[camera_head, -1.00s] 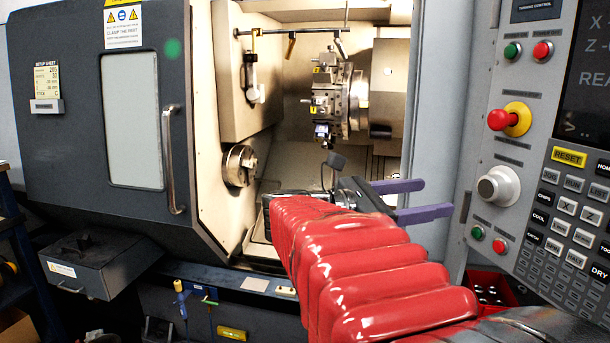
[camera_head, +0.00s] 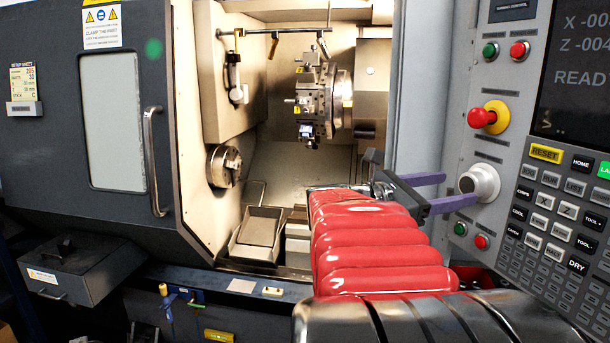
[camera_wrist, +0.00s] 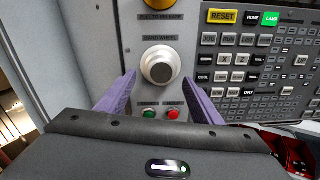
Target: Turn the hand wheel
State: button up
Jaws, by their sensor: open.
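The hand wheel (camera_head: 481,183) is a round white-grey knob on the grey control panel at the right. In the wrist view the hand wheel (camera_wrist: 160,66) sits at upper centre, under a label reading hand wheel. My gripper (camera_head: 450,189) has two purple fingers, spread apart with nothing between them. In the head view the fingers point right, with their tips close to the wheel. In the wrist view my gripper (camera_wrist: 160,88) has one fingertip on each side below the wheel. I cannot tell whether a finger touches it.
A red emergency knob (camera_head: 483,117) is above the wheel. A green button (camera_head: 460,229) and a red button (camera_head: 482,242) lie just below it. The keypad (camera_head: 563,215) is to the right. The open lathe bay with its chuck (camera_head: 224,166) is to the left.

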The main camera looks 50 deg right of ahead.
aim_at(465, 186)
jog(key=shift+x, duration=1.85)
jog(key=shift+c, duration=0.7)
jog(key=c, duration=0.9)
jog(key=shift+d+r, duration=0.1)
jog(key=shift+d, duration=0.1)
jog(key=shift+a, duration=0.15)
